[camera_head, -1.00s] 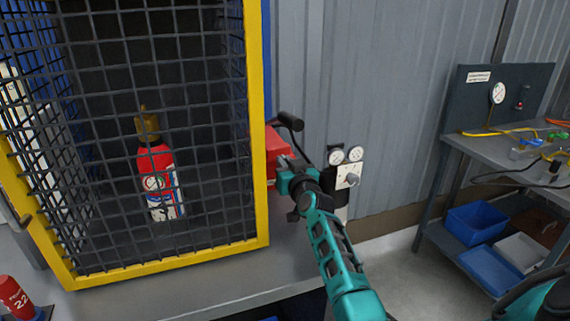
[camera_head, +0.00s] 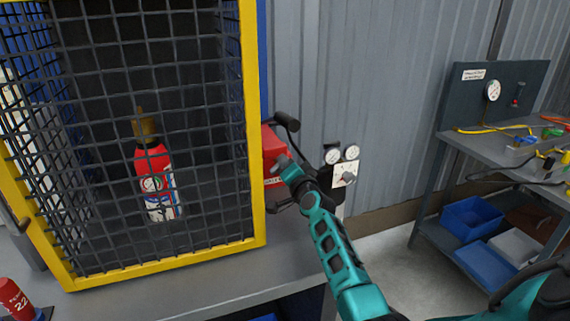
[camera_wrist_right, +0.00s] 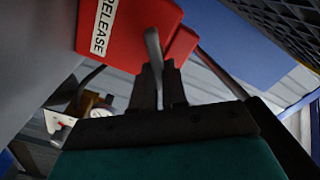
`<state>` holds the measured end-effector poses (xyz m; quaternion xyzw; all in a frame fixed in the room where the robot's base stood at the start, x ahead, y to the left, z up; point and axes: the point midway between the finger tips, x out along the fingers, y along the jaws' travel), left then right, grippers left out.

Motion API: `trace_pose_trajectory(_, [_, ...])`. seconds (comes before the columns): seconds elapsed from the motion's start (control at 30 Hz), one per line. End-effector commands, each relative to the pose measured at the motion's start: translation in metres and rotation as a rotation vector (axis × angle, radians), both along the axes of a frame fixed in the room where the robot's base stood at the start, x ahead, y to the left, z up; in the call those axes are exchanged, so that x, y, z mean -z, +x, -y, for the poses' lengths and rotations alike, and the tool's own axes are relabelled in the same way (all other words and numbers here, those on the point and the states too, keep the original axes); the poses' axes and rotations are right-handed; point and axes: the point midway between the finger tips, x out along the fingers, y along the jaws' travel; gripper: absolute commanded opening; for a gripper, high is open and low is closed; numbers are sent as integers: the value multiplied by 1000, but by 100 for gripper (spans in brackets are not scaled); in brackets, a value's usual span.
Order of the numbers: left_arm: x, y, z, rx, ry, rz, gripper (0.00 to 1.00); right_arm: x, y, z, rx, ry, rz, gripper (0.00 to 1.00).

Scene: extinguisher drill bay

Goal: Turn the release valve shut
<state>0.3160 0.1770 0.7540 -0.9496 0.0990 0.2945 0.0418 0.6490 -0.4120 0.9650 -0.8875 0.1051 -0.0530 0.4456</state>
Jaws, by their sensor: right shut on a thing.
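The release valve is a red box (camera_head: 272,148) beside the yellow-framed cage in the head view. In the right wrist view the same red box (camera_wrist_right: 125,28) carries a white label reading RELEASE. A grey metal lever (camera_wrist_right: 153,48) runs from the box down between the fingers of my right gripper (camera_wrist_right: 159,85). The gripper is shut on this lever. In the head view my right gripper (camera_head: 283,167) is at the front of the box and hides part of it. How far the valve is turned cannot be told. My left gripper is not in view.
A mesh cage with a yellow frame (camera_head: 252,150) holds a red extinguisher (camera_head: 152,172) close to the left. A black handle (camera_head: 287,121) projects above the red box. Gauges (camera_head: 342,154) on a pale panel stand just to the right. A shelf bench (camera_head: 510,150) is farther right.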

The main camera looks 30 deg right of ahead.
Motion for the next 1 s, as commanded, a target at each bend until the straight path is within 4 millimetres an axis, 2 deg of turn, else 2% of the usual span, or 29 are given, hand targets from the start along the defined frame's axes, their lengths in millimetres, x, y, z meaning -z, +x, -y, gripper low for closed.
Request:
trace_pose_trajectory(0.5, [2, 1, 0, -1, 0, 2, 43, 8, -1, 2, -1, 442, 103, 0])
trace_pose_trajectory(0.7, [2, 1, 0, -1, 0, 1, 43, 10, -1, 2, -1, 552, 129, 0])
trace_pose_trajectory(1.0, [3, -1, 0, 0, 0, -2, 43, 11, -1, 2, -1, 630, 149, 0])
